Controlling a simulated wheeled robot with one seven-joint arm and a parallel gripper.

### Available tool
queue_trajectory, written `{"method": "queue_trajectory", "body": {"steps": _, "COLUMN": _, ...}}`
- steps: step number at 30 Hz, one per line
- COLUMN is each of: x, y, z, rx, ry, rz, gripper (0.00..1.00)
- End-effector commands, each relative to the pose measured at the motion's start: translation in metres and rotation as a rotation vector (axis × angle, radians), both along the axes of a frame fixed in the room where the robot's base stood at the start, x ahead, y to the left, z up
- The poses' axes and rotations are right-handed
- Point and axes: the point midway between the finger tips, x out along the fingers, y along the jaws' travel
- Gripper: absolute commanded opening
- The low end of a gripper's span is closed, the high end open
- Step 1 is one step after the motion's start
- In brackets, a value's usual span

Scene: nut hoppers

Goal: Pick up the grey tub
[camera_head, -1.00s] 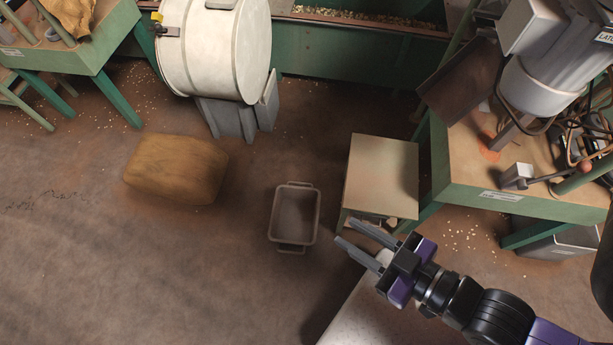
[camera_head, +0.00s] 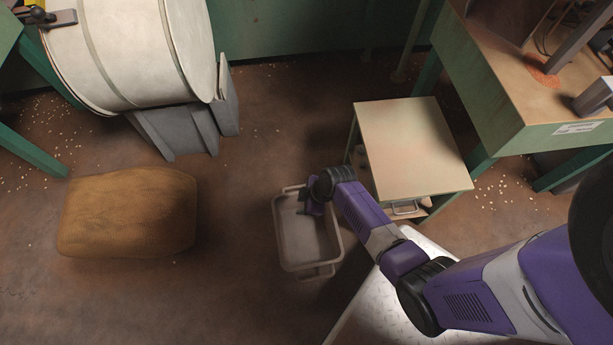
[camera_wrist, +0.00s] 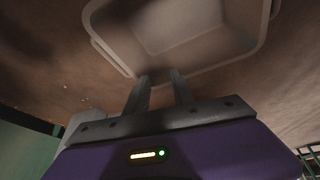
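The grey tub (camera_head: 309,246) stands upright on the floor in the middle of the head view, with a handle at each end; it looks empty. In the wrist view the tub (camera_wrist: 182,27) fills the top. My gripper's two fingers (camera_wrist: 159,82) are apart with nothing between them, and their tips appear close to the tub's rim. I cannot tell whether they touch it.
A small beige-topped table (camera_head: 410,150) stands right of the tub. A brown sack (camera_head: 128,214) lies to the left. A white drum (camera_head: 130,50) and a green bench (camera_head: 530,90) stand farther back.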

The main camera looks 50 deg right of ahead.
Motion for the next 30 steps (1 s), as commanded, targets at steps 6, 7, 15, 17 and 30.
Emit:
{"method": "queue_trajectory", "body": {"steps": 6, "x": 0.032, "y": -0.055, "z": -0.048, "rx": 0.07, "ry": 0.074, "rz": 0.163, "gripper": 0.29}}
{"method": "queue_trajectory", "body": {"steps": 7, "x": 0.034, "y": -0.06, "z": -0.049, "rx": 0.079, "ry": 0.081, "rz": 0.18, "gripper": 0.29}}
{"method": "queue_trajectory", "body": {"steps": 15, "x": 0.04, "y": -0.081, "z": -0.054, "rx": 0.123, "ry": 0.102, "rz": 0.262, "gripper": 0.29}}
{"method": "queue_trajectory", "body": {"steps": 17, "x": 0.041, "y": -0.079, "z": -0.059, "rx": 0.126, "ry": 0.103, "rz": 0.266, "gripper": 0.29}}
{"method": "queue_trajectory", "body": {"steps": 30, "x": 0.049, "y": -0.066, "z": -0.096, "rx": 0.123, "ry": 0.102, "rz": 0.265, "gripper": 0.29}}
